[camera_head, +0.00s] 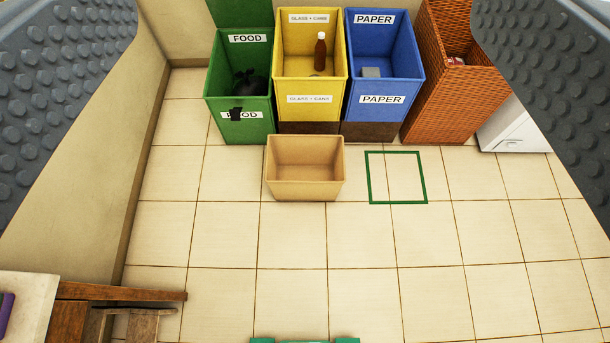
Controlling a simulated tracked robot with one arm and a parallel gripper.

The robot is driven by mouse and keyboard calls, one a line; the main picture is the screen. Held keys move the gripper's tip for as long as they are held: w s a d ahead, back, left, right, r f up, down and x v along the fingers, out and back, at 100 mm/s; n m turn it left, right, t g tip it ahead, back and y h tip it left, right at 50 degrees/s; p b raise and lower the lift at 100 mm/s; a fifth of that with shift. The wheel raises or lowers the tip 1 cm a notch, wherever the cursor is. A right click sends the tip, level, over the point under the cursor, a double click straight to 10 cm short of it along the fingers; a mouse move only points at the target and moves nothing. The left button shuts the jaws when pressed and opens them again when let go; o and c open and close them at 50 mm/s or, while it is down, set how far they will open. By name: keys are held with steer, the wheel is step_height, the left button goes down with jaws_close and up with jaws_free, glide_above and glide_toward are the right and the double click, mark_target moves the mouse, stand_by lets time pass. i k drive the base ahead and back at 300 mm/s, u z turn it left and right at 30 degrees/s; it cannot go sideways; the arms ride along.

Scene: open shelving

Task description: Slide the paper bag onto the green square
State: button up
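An open-topped tan container (305,190), which looks like the paper bag, stands upright and empty on the tiled floor in front of the yellow bin. The green square (397,202) is an outline on the floor to its right, with a small gap between them. The square is empty. My gripper (305,130) shows as two dark studded fingers at the far left and right edges of the picture. They are wide apart with nothing between them, well above the floor. The fingertips are cut off by the picture's edges.
A green FOOD bin (250,125), a yellow glass and cans bin (310,105), a blue PAPER bin (382,105) and a wicker basket (440,100) line the back. A wooden chair (120,292) is at lower left. The middle floor (360,240) is clear.

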mark_target(299, 166)
steer(key=z, duration=0.05)
steer(key=k, duration=0.5)
steer(key=u, duration=0.8)
steer(key=i, duration=1.45)
steer(key=z, duration=1.8)
steer(key=i, duration=0.3)
steer(key=z, duration=0.1)
